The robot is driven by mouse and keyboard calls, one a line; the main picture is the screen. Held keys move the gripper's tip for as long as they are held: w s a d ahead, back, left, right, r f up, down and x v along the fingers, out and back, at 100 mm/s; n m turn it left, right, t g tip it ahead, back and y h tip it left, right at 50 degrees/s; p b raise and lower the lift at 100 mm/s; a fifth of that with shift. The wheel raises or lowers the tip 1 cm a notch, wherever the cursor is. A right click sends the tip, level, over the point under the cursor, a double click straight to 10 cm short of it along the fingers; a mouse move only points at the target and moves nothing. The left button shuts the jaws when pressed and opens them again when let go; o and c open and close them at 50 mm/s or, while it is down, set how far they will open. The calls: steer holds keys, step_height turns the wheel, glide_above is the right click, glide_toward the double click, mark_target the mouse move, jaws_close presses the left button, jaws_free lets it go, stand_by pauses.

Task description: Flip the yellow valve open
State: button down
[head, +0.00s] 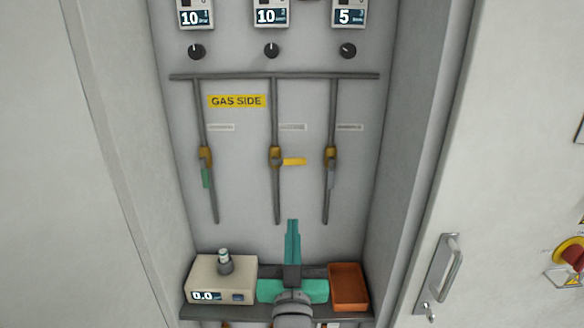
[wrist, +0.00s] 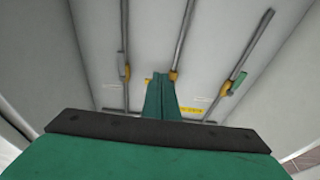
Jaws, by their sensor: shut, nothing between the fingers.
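The yellow valve handle (head: 294,161) sits on the middle pipe in the head view. It points sideways to the right, across the vertical pipe, from a brass valve body (head: 275,157). My gripper (head: 292,222) is shut and empty, with green fingers pointing up. In the head view its tips appear below and slightly right of the middle valve. The shut fingers also show in the wrist view (wrist: 160,78). I see no contact with the handle.
The left valve has a green handle (head: 205,178) along its pipe; the right valve has a grey handle (head: 331,175) along its pipe. A beige device (head: 222,278) and an orange bin (head: 348,287) stand on the shelf below. Cabinet walls flank both sides.

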step_height(320, 180, up, 12)
steer(key=w+t, duration=0.1)
steer(key=shift+w+r, duration=0.25)
steer(key=shift+w, duration=0.1)
steer(key=shift+w, duration=0.1)
